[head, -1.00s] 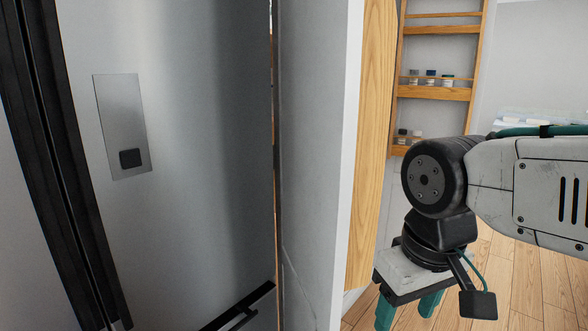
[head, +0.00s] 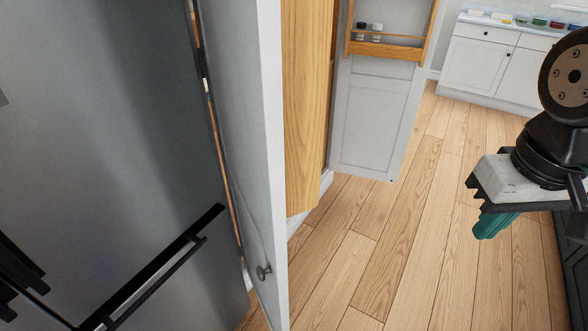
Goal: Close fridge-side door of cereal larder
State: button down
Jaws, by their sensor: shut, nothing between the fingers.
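The fridge-side door (head: 243,110) of the larder is a white panel that stands open beside the grey fridge. It is seen at a steep angle, with a round knob (head: 263,272) low on its fridge-facing side. Behind its edge, a light wooden panel (head: 303,120) shows at the larder. My gripper (head: 490,230) has teal fingers, is shut and empty, and hangs at the right. It is well apart from the door, with open floor between them in the picture.
The grey fridge (head: 120,120) with a black bar handle (head: 150,285) fills the left. The larder's other door (head: 375,120) stands open, with a wooden rack (head: 385,48) holding small jars. White cabinets (head: 480,60) stand at the back right. The wooden floor (head: 400,230) is clear.

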aim_at(266, 67)
jog(key=k, duration=0.85)
jog(key=u, duration=0.75)
jog(key=i, duration=0.5)
jog(key=z, duration=0.05)
